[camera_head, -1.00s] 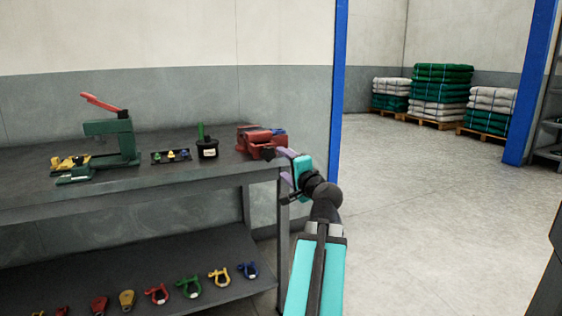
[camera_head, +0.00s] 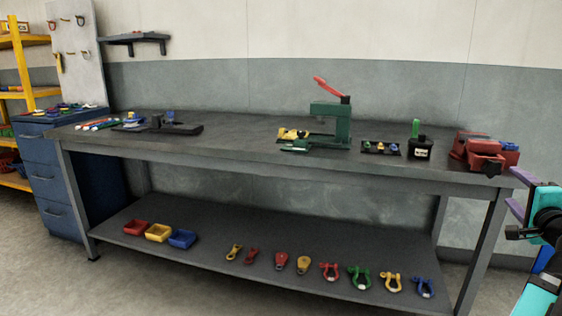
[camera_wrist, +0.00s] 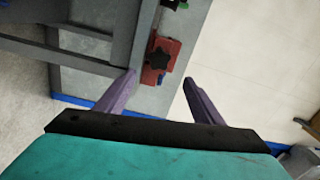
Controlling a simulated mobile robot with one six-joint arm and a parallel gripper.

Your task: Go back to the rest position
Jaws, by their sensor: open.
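My gripper (camera_head: 514,192) is at the right edge of the head view, beside the right end of the grey workbench (camera_head: 230,165). In the wrist view my gripper (camera_wrist: 158,85) shows two purple fingers spread apart with nothing between them. The red vise (camera_head: 478,150) stands on the bench's right corner, just left of my gripper in the head view. In the wrist view the red vise (camera_wrist: 168,58) with its black knob lies beyond the fingertips, apart from them.
A green press (camera_head: 330,125) with a red lever, a small dark tray (camera_head: 381,153) and a black pot (camera_head: 420,149) stand on the bench. Several shackles, such as a green one (camera_head: 359,277), and small bins (camera_head: 158,232) lie on the lower shelf. A blue drawer cabinet (camera_head: 45,170) stands left.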

